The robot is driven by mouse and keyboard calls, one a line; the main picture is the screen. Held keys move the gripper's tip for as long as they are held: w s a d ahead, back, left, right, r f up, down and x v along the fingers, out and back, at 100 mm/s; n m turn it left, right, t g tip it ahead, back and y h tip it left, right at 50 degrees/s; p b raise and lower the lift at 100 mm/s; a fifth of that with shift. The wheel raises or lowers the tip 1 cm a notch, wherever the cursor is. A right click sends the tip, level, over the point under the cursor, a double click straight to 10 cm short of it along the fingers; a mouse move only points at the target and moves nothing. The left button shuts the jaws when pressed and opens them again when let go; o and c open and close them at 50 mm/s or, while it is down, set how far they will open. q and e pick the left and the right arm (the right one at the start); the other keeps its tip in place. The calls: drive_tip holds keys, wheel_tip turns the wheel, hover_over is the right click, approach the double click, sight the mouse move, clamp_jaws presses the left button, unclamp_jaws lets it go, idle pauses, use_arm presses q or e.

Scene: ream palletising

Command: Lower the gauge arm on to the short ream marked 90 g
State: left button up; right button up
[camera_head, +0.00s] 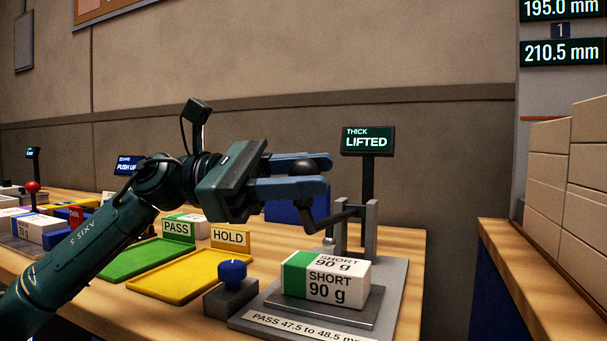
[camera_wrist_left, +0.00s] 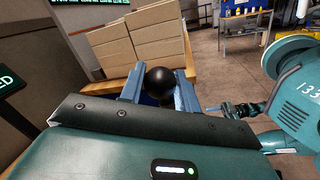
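The short ream marked 90 g (camera_head: 325,277), white with a green end, lies flat on the gauge plate (camera_head: 375,318). The gauge arm (camera_head: 335,217) is raised above it, clear of its top, and the gauge display (camera_head: 367,141) reads THICK LIFTED. My left gripper (camera_head: 300,176) is at the arm's black ball knob (camera_head: 303,168), with its fingers closed on either side. The knob (camera_wrist_left: 160,82) also sits between the fingers in the left wrist view. What seems to be my right gripper (camera_wrist_left: 232,109) is small there; its fingers are unclear.
A blue-knobbed block (camera_head: 232,286) stands left of the gauge. A yellow HOLD tray (camera_head: 190,277) and green PASS tray (camera_head: 140,258) lie farther left. Stacked cartons (camera_head: 575,190) stand at the right, beyond a gap between the tables.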

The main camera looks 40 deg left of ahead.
use_arm(q)
drive_tip(key=o, duration=0.4)
use_arm(e)
drive_tip(key=shift+f, duration=0.1)
use_arm(q)
drive_tip(key=shift+a+f+b, duration=0.1)
drive_tip(key=shift+a+b, duration=0.15)
drive_tip(key=shift+b, duration=0.15)
drive_tip(key=r+b+v, duration=0.1)
drive_tip(key=b+v, duration=0.3)
drive_tip(key=v, duration=0.8)
drive_tip(key=shift+a+f+b, duration=0.3)
drive_tip(key=shift+f+b, duration=0.05)
use_arm(e)
drive_tip(key=shift+w+a+m+t+y, duration=0.2)
drive_tip(key=shift+a+m+t+y, duration=0.1)
drive_tip(key=shift+a+m+y, duration=0.2)
use_arm(q)
drive_tip(key=shift+s, duration=0.15)
drive_tip(key=shift+c, duration=0.2)
